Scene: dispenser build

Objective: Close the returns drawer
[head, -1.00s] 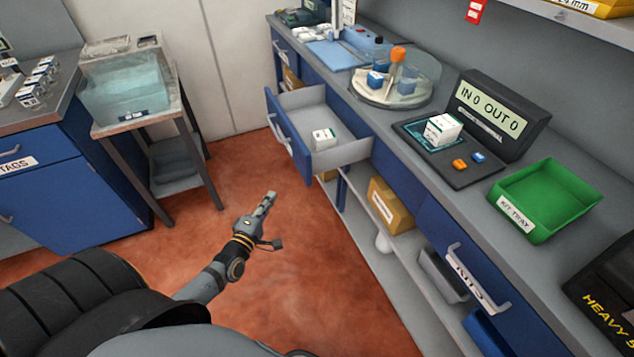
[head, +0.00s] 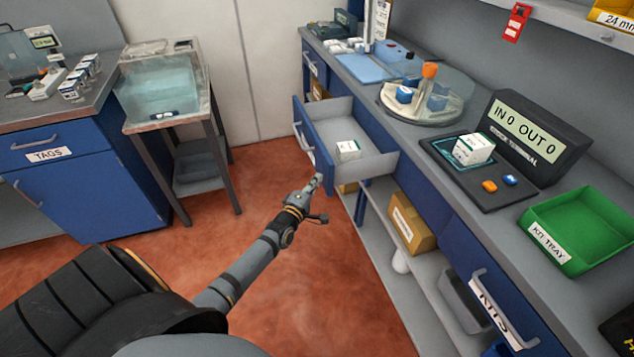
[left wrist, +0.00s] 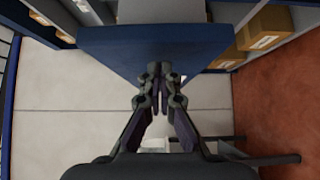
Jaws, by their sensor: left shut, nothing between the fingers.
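The returns drawer (head: 378,164) is pulled out of the blue bench, with a small white box (head: 348,150) inside. Its blue front (head: 312,146) carries a grey handle and faces left in the head view. My left gripper (head: 318,182) is shut and empty, close to the near lower corner of the drawer front. In the left wrist view a blue panel (left wrist: 150,50), likely the drawer front, fills the upper middle, just ahead of the shut fingers (left wrist: 160,75). Whether they touch it I cannot tell. My right gripper is not in view.
The bench top holds a round carousel (head: 425,108), a terminal (head: 525,130) and a green kit tray (head: 585,215). A cardboard box (head: 410,225) sits on the lower shelf. The KITS drawer handle (head: 490,308) sticks out nearer me. The red floor left of the bench is clear.

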